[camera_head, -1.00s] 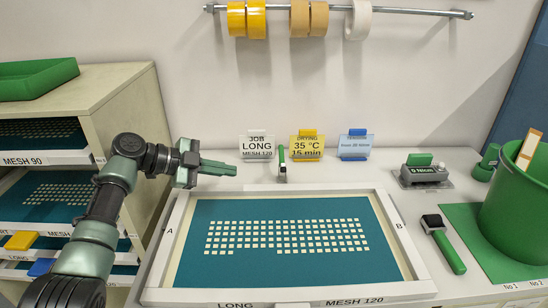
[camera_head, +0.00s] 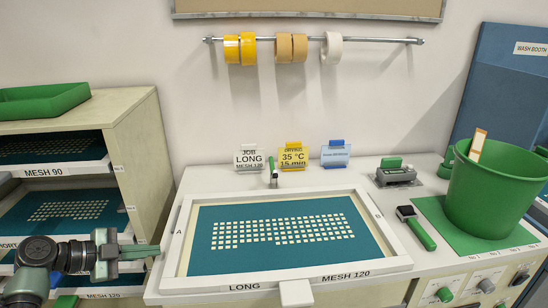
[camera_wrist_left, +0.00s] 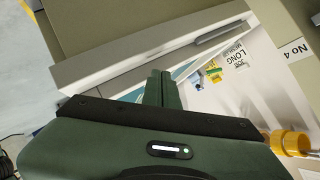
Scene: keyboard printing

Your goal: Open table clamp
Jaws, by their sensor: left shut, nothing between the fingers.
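A small clamp with an upright green handle (camera_head: 272,164) stands at the middle of the back edge of the white screen frame (camera_head: 185,215). The frame lies flat on the worktop and holds a teal mesh (camera_head: 235,258) with rows of pale squares. My left gripper (camera_head: 155,251) is shut and empty, near the front left corner of the frame and well away from the clamp. In the left wrist view its closed green fingers (camera_wrist_left: 161,88) point toward the frame's edge. My right gripper is not in view.
A shelf rack of screens (camera_head: 120,125) stands close at the left. Small sign cards (camera_head: 292,157) stand behind the frame. A grey meter (camera_head: 395,176), a green-handled tool (camera_head: 420,234) and a green bucket (camera_head: 490,195) are on the right. Tape rolls (camera_head: 285,47) hang above.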

